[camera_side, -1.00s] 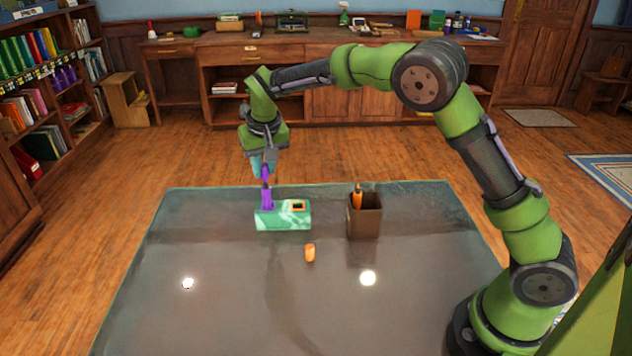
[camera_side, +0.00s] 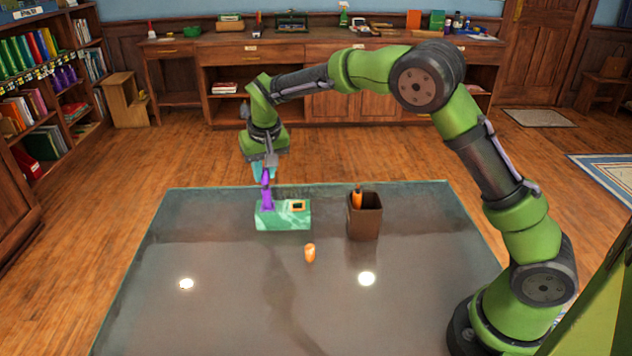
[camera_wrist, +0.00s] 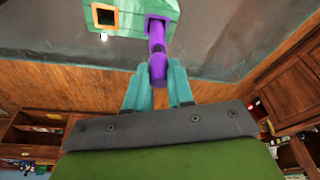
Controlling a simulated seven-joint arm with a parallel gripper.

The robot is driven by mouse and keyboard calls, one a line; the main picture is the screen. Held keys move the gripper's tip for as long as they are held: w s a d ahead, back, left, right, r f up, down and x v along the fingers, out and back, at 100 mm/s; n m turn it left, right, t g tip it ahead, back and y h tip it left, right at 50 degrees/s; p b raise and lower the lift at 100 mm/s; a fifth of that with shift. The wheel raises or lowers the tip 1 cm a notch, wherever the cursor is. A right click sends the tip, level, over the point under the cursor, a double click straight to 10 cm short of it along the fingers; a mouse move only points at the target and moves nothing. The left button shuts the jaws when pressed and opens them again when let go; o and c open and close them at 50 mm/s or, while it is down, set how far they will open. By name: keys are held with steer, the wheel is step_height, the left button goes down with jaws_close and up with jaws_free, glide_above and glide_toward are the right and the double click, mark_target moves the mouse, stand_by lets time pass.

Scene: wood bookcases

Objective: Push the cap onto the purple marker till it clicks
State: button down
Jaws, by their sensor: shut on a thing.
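The purple marker (camera_side: 267,200) stands upright in the left part of a green block (camera_side: 290,222) on the table. My gripper (camera_side: 263,171) is above it with its teal fingers shut on the purple cap (camera_side: 265,179). The cap meets the top of the marker, with no clear gap between them in the side view. In the wrist view the cap (camera_wrist: 158,70) is between the fingertips, in line with the marker (camera_wrist: 156,32) in its purple-rimmed slot. I cannot tell how far the cap sits on the marker; the fingers partly hide it.
The block's right slot, orange-rimmed (camera_side: 298,206), looks empty. A brown cup (camera_side: 365,222) holding an orange marker (camera_side: 357,197) stands to the right. An orange cap (camera_side: 310,253) lies in front of the block. The table's front and left (camera_side: 215,255) are clear.

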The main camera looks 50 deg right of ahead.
steer(key=shift+f, duration=0.85)
steer(key=shift+c, duration=2.1)
jaws_free()
steer(key=shift+r, duration=3.55)
steer(key=shift+c, duration=0.2)
jaws_close()
